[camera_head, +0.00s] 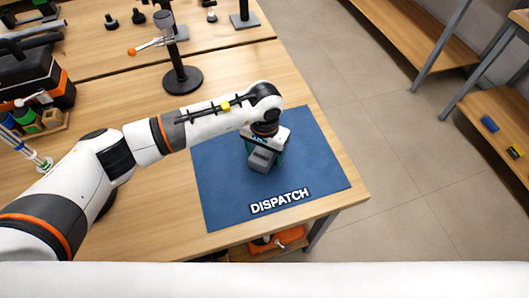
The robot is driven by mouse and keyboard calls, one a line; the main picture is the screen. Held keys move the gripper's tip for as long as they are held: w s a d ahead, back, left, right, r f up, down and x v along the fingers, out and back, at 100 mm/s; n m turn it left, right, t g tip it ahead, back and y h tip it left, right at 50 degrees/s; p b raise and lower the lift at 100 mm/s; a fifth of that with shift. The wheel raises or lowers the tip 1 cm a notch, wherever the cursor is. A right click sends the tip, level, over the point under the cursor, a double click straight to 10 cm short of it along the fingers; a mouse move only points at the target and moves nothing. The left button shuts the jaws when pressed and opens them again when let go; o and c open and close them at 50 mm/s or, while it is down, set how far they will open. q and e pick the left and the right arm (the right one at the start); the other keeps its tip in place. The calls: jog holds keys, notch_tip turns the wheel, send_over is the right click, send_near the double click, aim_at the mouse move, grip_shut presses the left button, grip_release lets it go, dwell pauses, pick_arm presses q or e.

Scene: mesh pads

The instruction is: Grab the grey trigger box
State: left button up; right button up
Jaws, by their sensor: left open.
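The grey trigger box (263,158) sits on the blue mat (316,158) marked DISPATCH, near the table's right front corner. My left arm reaches in from the left across the table. My left gripper (266,146) points down right over the box and overlaps it in the picture. The gripper is open, but its fingers are mostly hidden, and I cannot tell whether they touch the box. My right gripper is not in view.
A black stand with an orange-tipped arm (183,79) stands behind my left arm. A black and orange toolbox (38,75) and small bottles are at the left. The mat's right side is clear. Shelves (495,110) stand across the floor.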

pick_arm(q)
jog(key=c, duration=1.3)
